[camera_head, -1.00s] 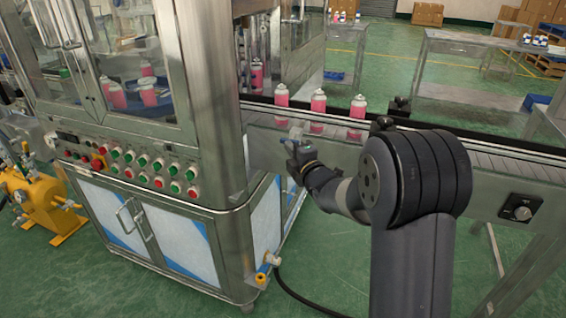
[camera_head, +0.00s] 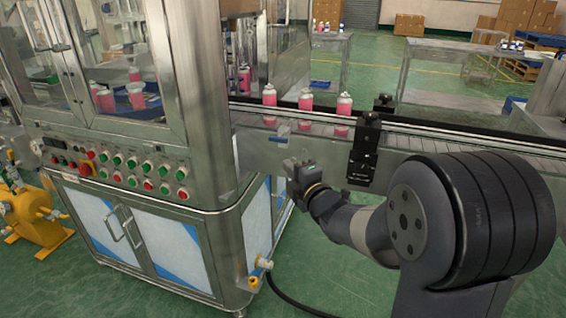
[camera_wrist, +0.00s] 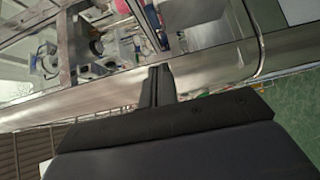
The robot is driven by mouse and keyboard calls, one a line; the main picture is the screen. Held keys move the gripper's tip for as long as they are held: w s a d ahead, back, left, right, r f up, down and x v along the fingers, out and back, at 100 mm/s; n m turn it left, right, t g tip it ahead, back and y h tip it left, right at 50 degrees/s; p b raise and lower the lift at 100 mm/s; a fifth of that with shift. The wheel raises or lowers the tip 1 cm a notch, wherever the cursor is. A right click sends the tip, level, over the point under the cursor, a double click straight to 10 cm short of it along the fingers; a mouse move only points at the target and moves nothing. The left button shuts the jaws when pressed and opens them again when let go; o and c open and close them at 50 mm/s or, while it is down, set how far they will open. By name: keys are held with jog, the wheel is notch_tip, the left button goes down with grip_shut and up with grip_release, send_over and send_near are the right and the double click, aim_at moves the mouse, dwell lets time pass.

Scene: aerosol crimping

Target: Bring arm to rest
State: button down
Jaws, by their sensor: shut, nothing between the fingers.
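My gripper (camera_head: 295,168) is at the end of my dark arm, in front of the conveyor's metal side and right of the machine's control panel. It is small and partly turned away in the head view. In the wrist view the two dark fingers (camera_wrist: 160,82) lie together with nothing between them. They point toward the machine's metal edge and look apart from it, though the exact gap cannot be told.
The crimping machine (camera_head: 170,165) with its button panel stands at left. Pink cans (camera_head: 305,101) stand on the conveyor (camera_head: 450,138) behind my arm. A black bracket (camera_head: 365,152) sticks out from the conveyor's side. A yellow pump (camera_head: 35,215) is at far left.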

jog(key=shift+s+d, duration=0.3)
jog(key=shift+s, duration=0.35)
jog(key=shift+w, duration=0.1)
